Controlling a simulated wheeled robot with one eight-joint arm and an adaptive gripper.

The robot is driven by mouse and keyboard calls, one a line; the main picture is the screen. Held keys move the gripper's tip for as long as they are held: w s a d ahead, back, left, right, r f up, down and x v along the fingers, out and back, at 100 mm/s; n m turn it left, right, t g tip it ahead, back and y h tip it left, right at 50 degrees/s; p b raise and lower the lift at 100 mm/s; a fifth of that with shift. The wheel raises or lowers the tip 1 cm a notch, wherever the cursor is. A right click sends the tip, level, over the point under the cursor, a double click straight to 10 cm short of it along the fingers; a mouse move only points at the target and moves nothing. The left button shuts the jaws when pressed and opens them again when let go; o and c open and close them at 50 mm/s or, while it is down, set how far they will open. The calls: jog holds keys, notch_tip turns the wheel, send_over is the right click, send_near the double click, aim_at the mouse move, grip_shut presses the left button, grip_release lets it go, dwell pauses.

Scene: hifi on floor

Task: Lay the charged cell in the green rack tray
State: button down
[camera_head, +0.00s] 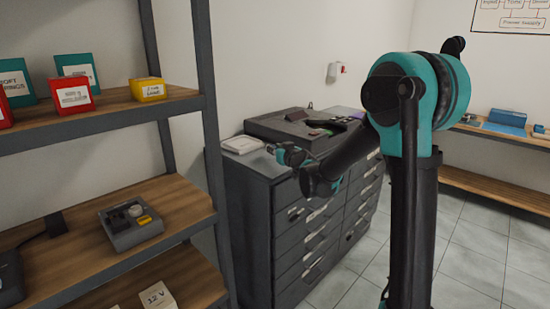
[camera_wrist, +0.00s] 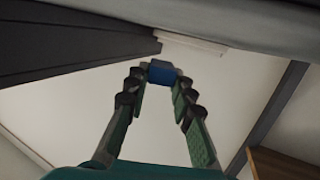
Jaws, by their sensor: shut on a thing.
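My gripper (camera_head: 288,155) is at the left front of the grey drawer cabinet's top in the head view. In the wrist view its two green-padded fingers reach forward and my gripper (camera_wrist: 160,76) is shut on a small blue block (camera_wrist: 163,72) at the fingertips, which appears to be the cell. In the head view the held piece is too small and dark to make out. I see no green tray that I can be sure of in either view.
The drawer cabinet (camera_head: 262,225) carries a white flat box (camera_head: 242,144) and a dark case (camera_head: 285,126). A shelf rack (camera_head: 215,130) stands left, with a grey device (camera_head: 131,226), red box (camera_head: 73,95) and yellow box (camera_head: 147,89). Tiled floor (camera_head: 470,250) is clear at right.

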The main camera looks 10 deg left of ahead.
jog(key=shift+f, duration=1.8)
jog(key=shift+f, duration=0.1)
jog(key=c, duration=1.3)
grip_release()
